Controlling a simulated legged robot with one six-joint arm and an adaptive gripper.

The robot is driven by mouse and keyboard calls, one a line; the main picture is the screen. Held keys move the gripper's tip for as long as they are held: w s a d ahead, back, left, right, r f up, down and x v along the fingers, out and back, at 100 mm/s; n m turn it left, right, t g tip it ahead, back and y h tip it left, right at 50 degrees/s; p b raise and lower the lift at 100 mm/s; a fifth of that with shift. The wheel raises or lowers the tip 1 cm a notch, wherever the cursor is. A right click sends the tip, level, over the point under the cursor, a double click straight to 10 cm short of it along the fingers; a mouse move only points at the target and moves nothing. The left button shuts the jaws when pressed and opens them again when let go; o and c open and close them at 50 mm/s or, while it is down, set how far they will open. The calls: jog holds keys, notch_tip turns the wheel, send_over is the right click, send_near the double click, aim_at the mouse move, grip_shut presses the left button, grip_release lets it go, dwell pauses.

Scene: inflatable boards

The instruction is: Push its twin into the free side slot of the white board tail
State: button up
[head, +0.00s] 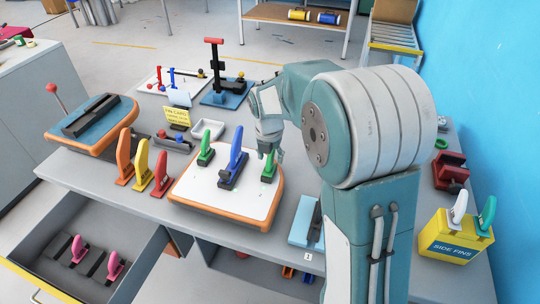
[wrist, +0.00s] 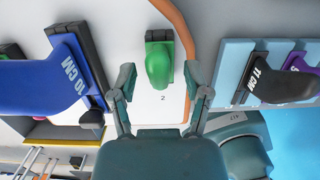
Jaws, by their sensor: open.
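The white board tail (head: 235,204), with an orange rim, lies on the grey table. A green fin (head: 205,148) stands at its left, and a taller blue fin (head: 236,163) at its middle. A matching green fin (head: 269,169) stands at its right side; I cannot tell how deep its base sits. My gripper (head: 267,150) is just above this right fin. In the wrist view the green fin (wrist: 159,65) shows between the spread fingers of my gripper (wrist: 160,78), with a gap on each side. The blue fin (wrist: 45,85), marked 10 CM, is to its left.
Orange, yellow and red fins (head: 160,174) stand left of the board. A light blue block (head: 303,228) with dark fins lies at the right. A yellow side fins box (head: 456,240) stands further right. An open drawer (head: 90,255) holds pink fins.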

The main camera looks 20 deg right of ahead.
aim_at(268, 160)
notch_tip(268, 160, up, 12)
jog(key=s+a, duration=0.1)
dwell(0.4)
jog(key=shift+f, duration=0.1)
jog(key=s+r+m+t, duration=0.1)
jog(key=s+m+t, duration=0.3)
jog(key=s+m, duration=2.1)
jog(key=m, duration=0.4)
jog(key=shift+r+y, duration=0.2)
jog(key=shift+y, duration=0.2)
